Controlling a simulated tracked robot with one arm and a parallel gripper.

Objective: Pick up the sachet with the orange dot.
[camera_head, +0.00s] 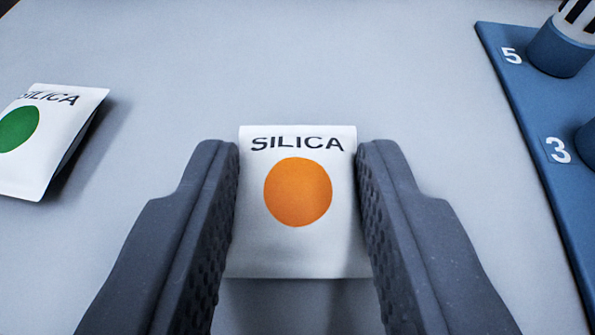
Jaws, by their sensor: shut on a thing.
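The sachet with the orange dot (298,192) is white, with SILICA printed in dark letters above the dot. It stands in the middle of the view, between the two dark fingers of my gripper (299,200). The gripper is shut on its left and right edges. Its front face is in full view. Whether its lower edge touches the table is hard to tell.
A white sachet with a green dot (48,140) lies at the left, cut off by the picture edge. A blue board (535,130) with the numbers 5 and 3 is at the right, with a striped object (577,20) in a blue holder (558,48). The grey table (270,65) behind is clear.

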